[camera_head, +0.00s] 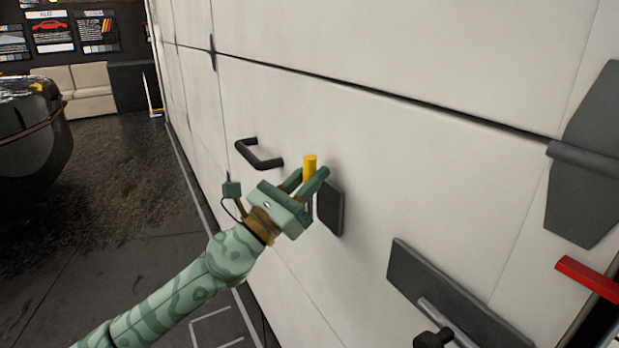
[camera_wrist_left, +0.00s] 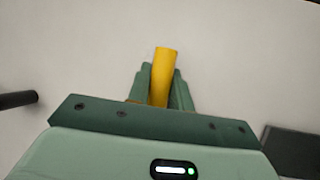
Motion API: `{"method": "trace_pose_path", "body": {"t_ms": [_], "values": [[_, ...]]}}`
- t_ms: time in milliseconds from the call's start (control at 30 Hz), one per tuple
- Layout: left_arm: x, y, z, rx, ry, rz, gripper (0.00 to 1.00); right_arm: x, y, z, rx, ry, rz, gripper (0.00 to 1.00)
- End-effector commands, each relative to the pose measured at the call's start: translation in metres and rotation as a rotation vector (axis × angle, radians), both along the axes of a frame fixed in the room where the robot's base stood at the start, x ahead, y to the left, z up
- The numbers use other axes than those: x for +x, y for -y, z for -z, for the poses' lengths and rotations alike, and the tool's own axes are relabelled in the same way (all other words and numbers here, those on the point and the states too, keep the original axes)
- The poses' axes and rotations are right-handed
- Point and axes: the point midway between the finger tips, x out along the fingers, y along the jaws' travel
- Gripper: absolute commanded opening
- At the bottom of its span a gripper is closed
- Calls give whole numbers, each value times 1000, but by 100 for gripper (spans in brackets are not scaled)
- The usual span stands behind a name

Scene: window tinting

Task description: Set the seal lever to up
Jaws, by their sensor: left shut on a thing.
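The seal lever appears to be the yellow handle (camera_head: 310,166) in front of a dark grey plate (camera_head: 331,208) on the white wall panel. It points up in the head view, and its lower part is hidden by my gripper. My left gripper (camera_head: 311,178) is shut on the yellow handle, with a finger on each side. In the left wrist view the yellow handle (camera_wrist_left: 165,68) rises between the two green fingers (camera_wrist_left: 161,88). My right gripper is in neither view.
A black pull handle (camera_head: 259,154) is on the panel left of my gripper. A grey plate with a metal bar (camera_head: 410,273) is at lower right, and a red handle (camera_head: 587,277) is at far right. A dark car (camera_head: 30,140) stands at left, with open floor between.

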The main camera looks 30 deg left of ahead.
Motion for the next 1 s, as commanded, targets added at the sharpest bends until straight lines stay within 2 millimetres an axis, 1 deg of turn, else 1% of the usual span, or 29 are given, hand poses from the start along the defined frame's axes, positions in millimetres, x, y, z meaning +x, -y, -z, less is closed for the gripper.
{"method": "trace_pose_path", "body": {"t_ms": [33,167,200,267,533,667,767,833,1000], "values": [[0,2,4,3,-7,4,0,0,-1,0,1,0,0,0],[0,2,4,3,-8,4,0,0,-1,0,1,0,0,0],[0,2,5,3,-8,4,27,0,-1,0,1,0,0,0],[0,2,4,3,-7,4,43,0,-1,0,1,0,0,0],[0,1,2,1,-4,2,43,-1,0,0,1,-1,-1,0],[-6,-2,9,0,-7,1,43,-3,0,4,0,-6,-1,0],[-20,-5,21,3,-11,1,43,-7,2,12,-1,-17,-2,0],[-34,-10,33,0,-15,1,43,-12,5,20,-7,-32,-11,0],[-74,-22,63,0,-22,2,43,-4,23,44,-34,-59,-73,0]]}}
